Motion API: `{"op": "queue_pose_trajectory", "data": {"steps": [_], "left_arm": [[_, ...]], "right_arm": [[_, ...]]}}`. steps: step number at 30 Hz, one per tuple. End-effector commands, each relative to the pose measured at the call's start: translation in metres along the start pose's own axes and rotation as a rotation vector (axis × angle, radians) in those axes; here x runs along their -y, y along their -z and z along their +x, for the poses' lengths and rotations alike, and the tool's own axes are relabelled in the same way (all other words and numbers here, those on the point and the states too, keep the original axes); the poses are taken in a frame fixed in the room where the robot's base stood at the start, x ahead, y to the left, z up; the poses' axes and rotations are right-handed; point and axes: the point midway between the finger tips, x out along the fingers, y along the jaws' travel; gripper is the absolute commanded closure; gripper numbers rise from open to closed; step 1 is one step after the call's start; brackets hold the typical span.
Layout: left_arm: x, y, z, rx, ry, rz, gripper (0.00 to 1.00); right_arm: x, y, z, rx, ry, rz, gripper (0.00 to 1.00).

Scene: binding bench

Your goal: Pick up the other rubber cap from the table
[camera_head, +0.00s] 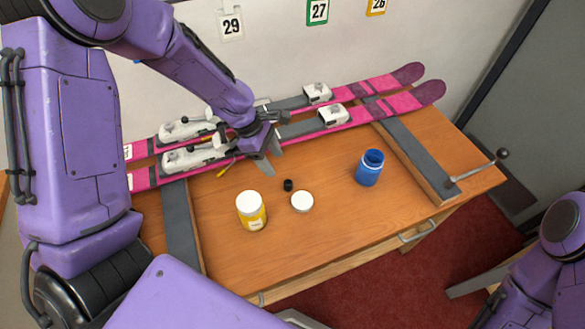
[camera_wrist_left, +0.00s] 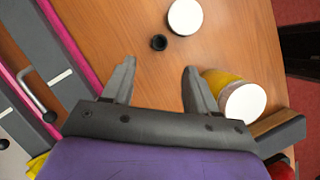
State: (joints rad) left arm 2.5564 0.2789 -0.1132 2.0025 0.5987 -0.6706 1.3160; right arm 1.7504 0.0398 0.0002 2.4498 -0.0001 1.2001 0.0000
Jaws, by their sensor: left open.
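A small black rubber cap (camera_head: 288,185) lies on the wooden table, just behind a round white lid (camera_head: 302,202). My left gripper (camera_head: 269,157) is open and empty above the table, behind and slightly left of the cap. In the left wrist view the cap (camera_wrist_left: 159,42) shows beyond the gap between the open fingertips (camera_wrist_left: 159,70), apart from both. The white lid (camera_wrist_left: 185,17) is beside it there. I make out no second loose cap. Part of my right arm shows at the right edge, but its gripper does not.
A yellow jar with a white lid (camera_head: 251,211) stands left of the cap; it is close to one finger in the wrist view (camera_wrist_left: 240,98). A blue open jar (camera_head: 370,168) stands to the right. Pink skis (camera_head: 375,108) lie along the back on grey-topped supports (camera_head: 180,230).

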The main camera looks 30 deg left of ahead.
Motion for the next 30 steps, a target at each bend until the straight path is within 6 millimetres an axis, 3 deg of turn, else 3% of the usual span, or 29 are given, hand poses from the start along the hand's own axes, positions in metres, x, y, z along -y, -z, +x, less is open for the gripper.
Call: {"op": "queue_pose_trajectory", "data": {"steps": [6,11,18,26,30], "left_arm": [[0.003,0.01,0.036,-0.002,-0.001,-0.031,0.42],[0.003,0.011,0.054,-0.002,-0.003,-0.034,0.42],[-0.002,0.009,0.094,-0.002,-0.004,-0.031,0.42],[-0.002,0.009,0.099,-0.003,-0.005,-0.027,0.42],[-0.002,0.009,0.099,-0.003,-0.005,-0.027,0.88]], "right_arm": [[0.0,-0.001,0.001,0.001,-0.001,0.0,0.03],[-0.001,0.0,-0.002,0.001,-0.001,0.0,0.03],[-0.001,0.003,-0.007,0.001,0.0,0.0,0.03],[-0.001,0.003,-0.007,0.0,-0.001,0.0,0.03],[-0.001,0.003,-0.007,0.001,-0.001,0.0,0.03]]}}
